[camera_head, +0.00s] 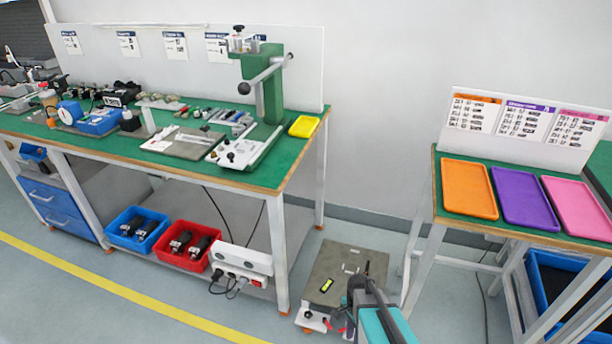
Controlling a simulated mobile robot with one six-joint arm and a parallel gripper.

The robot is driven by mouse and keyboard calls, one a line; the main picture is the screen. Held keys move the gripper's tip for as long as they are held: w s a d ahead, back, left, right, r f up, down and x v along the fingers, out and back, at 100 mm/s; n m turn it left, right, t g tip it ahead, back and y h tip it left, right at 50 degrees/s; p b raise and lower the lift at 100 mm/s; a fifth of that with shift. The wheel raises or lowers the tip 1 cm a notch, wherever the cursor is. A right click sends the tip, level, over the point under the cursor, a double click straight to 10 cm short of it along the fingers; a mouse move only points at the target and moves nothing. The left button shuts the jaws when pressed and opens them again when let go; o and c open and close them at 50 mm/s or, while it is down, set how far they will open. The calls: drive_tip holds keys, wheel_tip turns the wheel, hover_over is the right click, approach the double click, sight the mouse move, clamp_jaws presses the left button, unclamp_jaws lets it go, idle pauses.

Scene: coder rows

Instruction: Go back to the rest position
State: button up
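I cannot make out my gripper or its fingertips in the head view. A teal and dark grey part, which may belong to my arm, rises from the bottom edge right of centre. Its upper dark end is small and shows no clear pair of fingers. Nothing held can be seen.
A green-topped workbench (262,174) with tools and fixtures fills the left. A blue bin (121,241) and a red bin (166,258) sit below it. A right table (437,206) carries an orange tray (467,188), a purple tray (524,198) and a pink tray (578,208).

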drive_tip(key=s+r+n+g+p, duration=0.1)
drive_tip(key=s+r+n+p, duration=0.2)
drive_tip(key=s+n, duration=0.3)
drive_tip(key=s+r+n+g+p, duration=0.2)
drive_tip(key=s+r+n+p, duration=0.2)
drive_tip(key=s, duration=1.1)
drive_tip(key=shift+d+r+n+p, duration=0.2)
drive_tip(key=shift+d+n+p, duration=0.2)
drive_tip(key=shift+n+p, duration=1.05)
drive_tip(key=shift+n, duration=0.25)
